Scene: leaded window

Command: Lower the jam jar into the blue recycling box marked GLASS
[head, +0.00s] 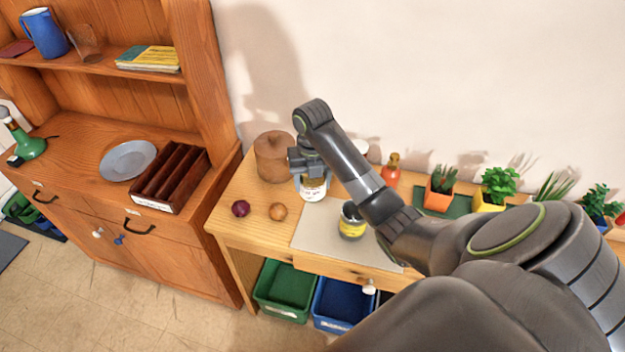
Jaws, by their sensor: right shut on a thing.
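My right arm reaches in from the right over the wooden table. My right gripper (310,176) points down and is shut on a jar with a white label (313,190), which looks like the jam jar. The gripper hides the jar's top, and I cannot tell whether its base touches the table. The blue box (336,321) stands on the floor under the table's front, right of a green box. Its front carries a white label too small to read, and my arm covers its right part. My left gripper is not in view.
A yellow-labelled tin (352,222) stands on a pale mat (310,236) right of the jar. A brown lidded pot (273,157), an onion (278,211) and a purple one (241,208) are left. The green box (285,287) and table edge are near the blue box.

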